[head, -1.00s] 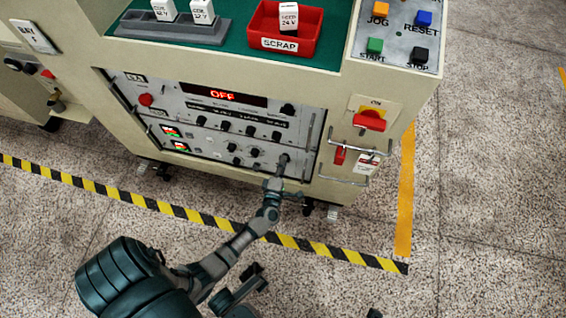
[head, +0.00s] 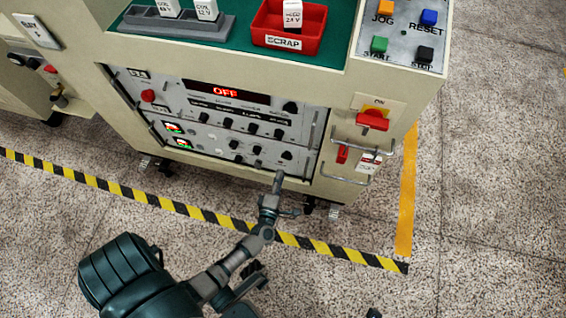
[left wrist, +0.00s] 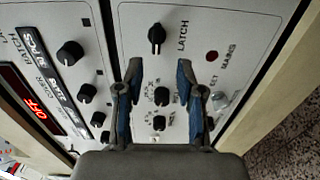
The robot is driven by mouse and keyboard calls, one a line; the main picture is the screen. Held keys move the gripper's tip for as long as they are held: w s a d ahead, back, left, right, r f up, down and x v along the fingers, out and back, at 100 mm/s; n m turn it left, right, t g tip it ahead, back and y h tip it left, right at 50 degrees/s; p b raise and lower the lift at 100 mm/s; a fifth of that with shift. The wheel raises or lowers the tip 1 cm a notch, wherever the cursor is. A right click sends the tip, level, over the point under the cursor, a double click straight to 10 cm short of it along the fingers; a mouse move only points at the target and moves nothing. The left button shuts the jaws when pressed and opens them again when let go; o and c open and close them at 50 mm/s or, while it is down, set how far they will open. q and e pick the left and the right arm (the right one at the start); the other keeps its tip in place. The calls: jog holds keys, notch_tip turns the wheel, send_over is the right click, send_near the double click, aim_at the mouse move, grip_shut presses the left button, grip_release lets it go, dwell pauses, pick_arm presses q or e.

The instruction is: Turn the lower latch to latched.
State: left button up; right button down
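The lower latch is a black knob (left wrist: 156,38) with a pointer, labelled LATCH, on the light grey lower panel. In the head view the latch knob (head: 287,155) is at the panel's right end. My left gripper (left wrist: 160,64) is open and empty in the left wrist view. Its two blue-padded fingers stand apart, with the latch knob beyond their tips and near their midline. In the head view my left gripper (head: 279,180) is below and in front of the panel, apart from the knob.
More black knobs (left wrist: 87,93) and a red lamp (left wrist: 212,56) are close by on the panels. A display (head: 225,92) reads OFF. A metal handle (head: 348,181) and a red rotary switch (head: 372,120) stick out at right. Open floor lies in front.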

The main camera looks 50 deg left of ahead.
pick_arm(q)
jog(key=v, duration=0.5)
jog(key=shift+f, duration=0.1)
dwell(0.3)
